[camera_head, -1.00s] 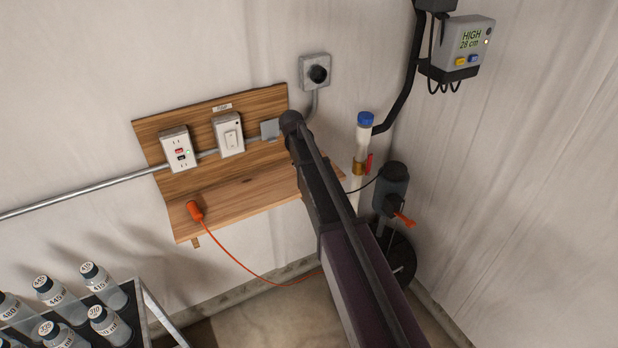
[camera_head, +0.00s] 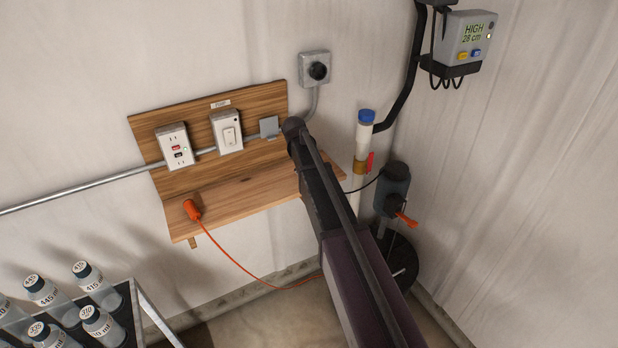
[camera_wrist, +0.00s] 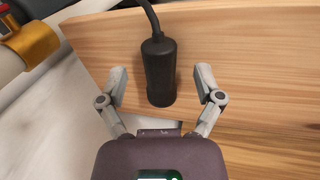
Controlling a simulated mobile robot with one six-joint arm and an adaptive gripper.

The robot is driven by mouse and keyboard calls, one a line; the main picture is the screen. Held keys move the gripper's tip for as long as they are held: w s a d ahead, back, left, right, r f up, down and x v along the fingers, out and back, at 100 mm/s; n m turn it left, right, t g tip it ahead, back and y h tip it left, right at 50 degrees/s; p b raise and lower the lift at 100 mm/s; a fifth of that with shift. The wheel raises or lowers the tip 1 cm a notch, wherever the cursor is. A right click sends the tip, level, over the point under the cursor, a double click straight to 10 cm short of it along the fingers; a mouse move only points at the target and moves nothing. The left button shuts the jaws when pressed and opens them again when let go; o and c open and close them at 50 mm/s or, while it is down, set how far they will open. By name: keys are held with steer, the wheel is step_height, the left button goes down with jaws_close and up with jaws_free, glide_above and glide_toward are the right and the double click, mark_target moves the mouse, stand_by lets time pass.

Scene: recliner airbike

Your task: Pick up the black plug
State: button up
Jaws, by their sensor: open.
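The black plug (camera_wrist: 160,75) lies on the wooden shelf in the wrist view, with its black cord running up from its far end. My gripper (camera_wrist: 160,82) is open, with one grey finger on each side of the plug and a visible gap on both sides. I cannot tell how high the fingers are above the shelf. In the head view my arm hides the plug and the gripper; only a thin black cord (camera_head: 364,187) shows, running to the pump.
The wooden shelf (camera_head: 240,202) carries an orange connector (camera_head: 191,210) with an orange cord. Behind it are an outlet (camera_head: 175,147) and a switch (camera_head: 227,132). A blue-capped pipe (camera_head: 363,140) with a brass fitting stands close at the right. A bottle rack (camera_head: 140,310) stands lower left.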

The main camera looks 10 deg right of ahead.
steer(key=shift+b+x, duration=0.6)
steer(key=shift+x, duration=0.35)
jaws_close()
